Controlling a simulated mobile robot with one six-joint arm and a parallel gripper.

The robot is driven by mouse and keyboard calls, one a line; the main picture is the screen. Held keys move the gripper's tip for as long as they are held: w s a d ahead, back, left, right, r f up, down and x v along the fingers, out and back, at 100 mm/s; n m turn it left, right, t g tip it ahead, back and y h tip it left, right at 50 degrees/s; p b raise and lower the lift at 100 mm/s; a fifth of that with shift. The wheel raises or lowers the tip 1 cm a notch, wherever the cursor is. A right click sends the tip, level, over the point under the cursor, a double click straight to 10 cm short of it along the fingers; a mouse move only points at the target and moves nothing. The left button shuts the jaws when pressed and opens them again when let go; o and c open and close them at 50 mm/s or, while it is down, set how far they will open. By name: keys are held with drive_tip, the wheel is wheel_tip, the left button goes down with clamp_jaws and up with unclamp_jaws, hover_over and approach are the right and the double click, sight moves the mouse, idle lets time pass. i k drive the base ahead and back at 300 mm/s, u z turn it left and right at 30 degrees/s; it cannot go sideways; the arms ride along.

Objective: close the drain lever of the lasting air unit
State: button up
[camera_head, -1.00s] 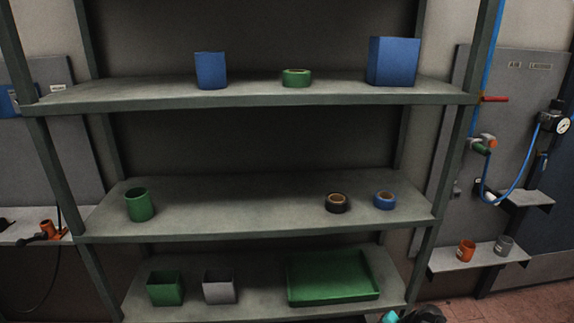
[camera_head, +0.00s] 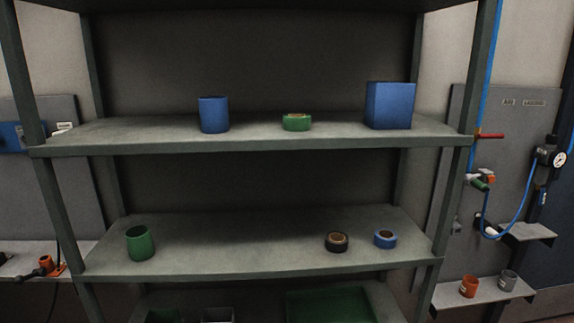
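The air unit panel (camera_head: 513,130), labelled "AIR" and a second word that looks like "LASTING", stands at the right behind the shelf's edge. A blue hose, a round gauge (camera_head: 551,156) and several fittings are on it. A red lever (camera_head: 490,136) sticks out level near the shelf post. A green lever or handle (camera_head: 481,185) slants down beside an orange-red part (camera_head: 487,175). I cannot tell which of these is the drain lever. My gripper is not in view.
A metal shelf rack (camera_head: 250,144) fills the middle and stands in front of part of the panel. It holds cups, boxes and tape rolls. A small ledge (camera_head: 480,293) at lower right holds an orange cup (camera_head: 468,287) and a grey cup (camera_head: 508,280).

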sight(543, 195)
drive_tip(key=k, duration=0.6)
drive_tip(key=z, duration=0.45)
drive_tip(key=i, duration=0.5)
drive_tip(key=z, duration=0.7)
drive_tip(key=i, duration=0.7)
drive_tip(key=z, duration=0.3)
drive_tip(key=i, duration=1.25)
drive_tip(key=u, duration=0.45)
drive_tip(key=k, duration=0.1)
drive_tip(key=z, duration=0.35)
